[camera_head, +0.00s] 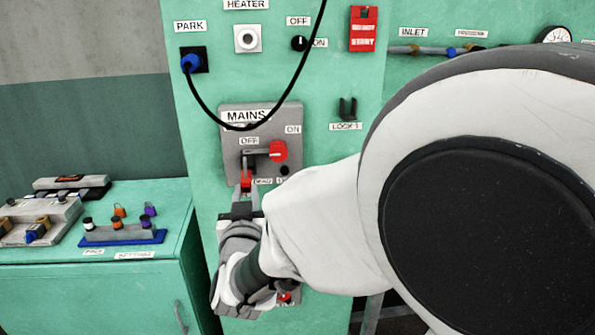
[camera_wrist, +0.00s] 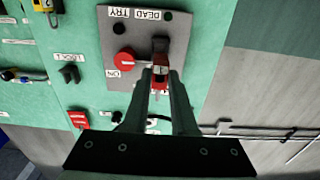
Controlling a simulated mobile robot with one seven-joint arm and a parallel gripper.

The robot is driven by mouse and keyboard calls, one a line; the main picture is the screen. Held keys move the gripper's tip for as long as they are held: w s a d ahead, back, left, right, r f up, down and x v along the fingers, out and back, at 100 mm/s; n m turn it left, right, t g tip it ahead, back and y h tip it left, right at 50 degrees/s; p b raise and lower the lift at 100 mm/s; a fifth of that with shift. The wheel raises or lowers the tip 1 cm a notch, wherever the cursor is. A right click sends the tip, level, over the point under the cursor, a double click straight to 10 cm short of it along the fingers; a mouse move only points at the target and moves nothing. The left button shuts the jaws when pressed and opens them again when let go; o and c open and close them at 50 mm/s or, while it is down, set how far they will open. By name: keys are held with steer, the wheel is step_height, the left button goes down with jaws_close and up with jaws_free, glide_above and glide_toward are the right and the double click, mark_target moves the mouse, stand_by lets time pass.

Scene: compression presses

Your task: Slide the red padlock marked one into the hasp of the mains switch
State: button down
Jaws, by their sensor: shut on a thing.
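The mains switch is a grey plate (camera_head: 232,113) labelled MAINS on the green panel; it also shows in the wrist view (camera_wrist: 190,27). Its red knob (camera_head: 278,151) is on the right, by ON, and shows in the wrist view (camera_wrist: 125,58). A dark hasp part (camera_head: 250,154) sits left of the knob, under OFF. My gripper (camera_head: 246,193) is shut on the red padlock (camera_head: 246,180), just below the hasp. In the wrist view the padlock (camera_wrist: 160,73) is between my fingertips (camera_wrist: 160,82), against the dark hasp. Whether its shackle is through the hasp I cannot tell.
A black cable (camera_head: 205,108) hangs from the blue PARK plug across the top of the mains plate. An empty dark hook (camera_head: 347,108) labelled LOCK 1 is to the right. A green cabinet (camera_head: 120,275) with small parts stands at left. My arm hides the lower right.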

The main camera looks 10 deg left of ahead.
mark_target(247, 174)
steer(key=shift+b+x, duration=0.35)
steer(key=shift+x, duration=2.1)
steer(key=shift+b, duration=0.6)
steer(key=shift+b+x, duration=0.3)
steer(key=shift+x, duration=1.5)
steer(key=c, duration=0.6)
jaws_free()
steer(key=shift+c, duration=0.2)
steer(key=shift+s, duration=0.1)
steer(key=v, duration=1.7)
steer(key=shift+s, duration=0.1)
